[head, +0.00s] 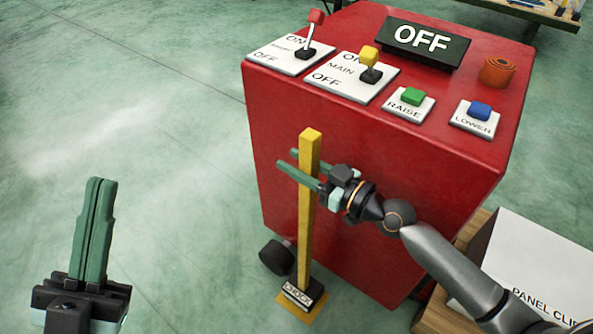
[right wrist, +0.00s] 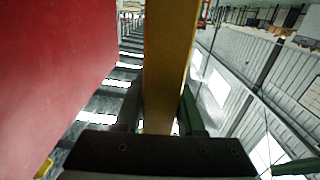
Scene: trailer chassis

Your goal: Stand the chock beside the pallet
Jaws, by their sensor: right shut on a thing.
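The chock (head: 305,292) is a dark block with a label, with a tall yellow post (head: 306,235) rising from it, nearly upright. It is at the front of the red cabinet, over a yellow square at floor level; I cannot tell whether it touches the floor. My right gripper (head: 305,170) is shut on the upper part of the post. In the right wrist view the post (right wrist: 168,65) runs between the fingers. My left gripper (head: 100,183) is at the lower left, its green fingers together and empty. No pallet is clearly identifiable; wood (head: 440,312) shows under a white box.
The red cabinet (head: 370,210) stands close behind the post, with levers, RAISE and LOWER buttons, and an OFF display (head: 422,40) on top. A black wheel (head: 275,257) is beside the chock. The white box (head: 530,265) is at right. Green floor (head: 150,120) is clear at left.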

